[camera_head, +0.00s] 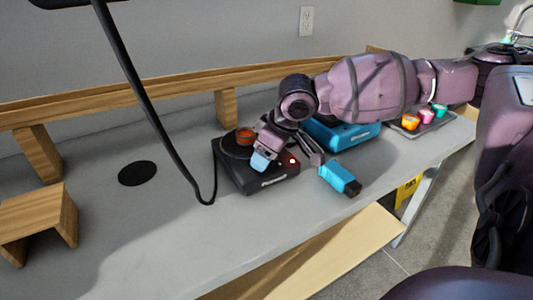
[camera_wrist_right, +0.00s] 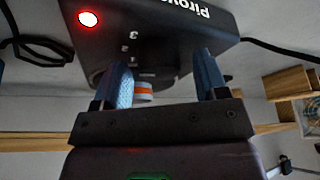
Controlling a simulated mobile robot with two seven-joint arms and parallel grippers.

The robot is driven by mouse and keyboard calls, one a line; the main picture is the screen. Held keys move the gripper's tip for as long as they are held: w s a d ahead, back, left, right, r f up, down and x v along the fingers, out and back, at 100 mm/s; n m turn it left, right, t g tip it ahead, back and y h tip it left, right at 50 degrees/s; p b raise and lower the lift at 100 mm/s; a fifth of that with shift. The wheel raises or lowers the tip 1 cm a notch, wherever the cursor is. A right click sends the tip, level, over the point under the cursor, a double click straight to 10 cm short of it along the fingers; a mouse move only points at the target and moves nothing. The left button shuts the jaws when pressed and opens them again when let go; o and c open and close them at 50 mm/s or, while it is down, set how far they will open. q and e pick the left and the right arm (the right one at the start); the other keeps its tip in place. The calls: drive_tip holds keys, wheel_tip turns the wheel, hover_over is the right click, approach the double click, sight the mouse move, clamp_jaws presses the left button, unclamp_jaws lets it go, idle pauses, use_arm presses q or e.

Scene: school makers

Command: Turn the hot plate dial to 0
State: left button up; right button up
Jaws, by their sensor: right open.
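The black hot plate (camera_head: 266,178) sits on the grey table with a round top plate and a lit red light; it fills the top of the right wrist view (camera_wrist_right: 165,30), lettering upside down. The dial setting cannot be read. My right gripper (camera_head: 300,168) is open in front of the hot plate; its two blue fingers (camera_wrist_right: 164,82) stand apart with nothing clearly gripped. My left gripper is not in view.
An orange-red item (camera_head: 244,136) sits on the top plate. A blue device (camera_head: 342,133) stands to its right, beside a tray with colourful cups (camera_head: 411,122). A black cable (camera_head: 150,110) crosses the left.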

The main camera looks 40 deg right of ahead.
drive_tip(key=c, duration=0.9)
